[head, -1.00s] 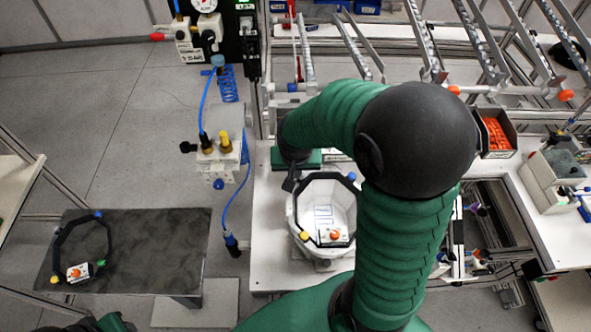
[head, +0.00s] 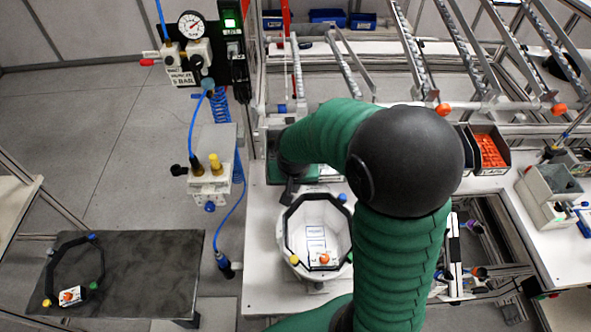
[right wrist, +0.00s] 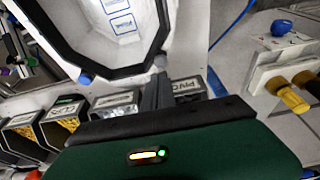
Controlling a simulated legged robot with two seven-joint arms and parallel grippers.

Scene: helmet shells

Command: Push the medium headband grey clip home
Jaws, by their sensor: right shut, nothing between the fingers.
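A white helmet shell (head: 287,232) stands on the white bench with its open side up, and a black headband (head: 336,257) lies inside its rim. The headband has a blue clip (head: 342,198) and a yellow clip (head: 294,260). The grey clip (right wrist: 160,62) shows at a headband corner in the right wrist view; my right gripper hides it in the head view. My right gripper (right wrist: 156,82) is shut and empty, its fingertips right by the grey clip; I cannot tell whether they touch. It also shows at the shell's upper left in the head view (head: 288,194). My left gripper is out of view.
A second black headband (head: 102,262) with coloured clips lies on a dark table (head: 150,270) at left. A valve fixture (head: 210,175) with a blue hose stands left of the shell. Bins of parts (right wrist: 62,125) are beside my right gripper.

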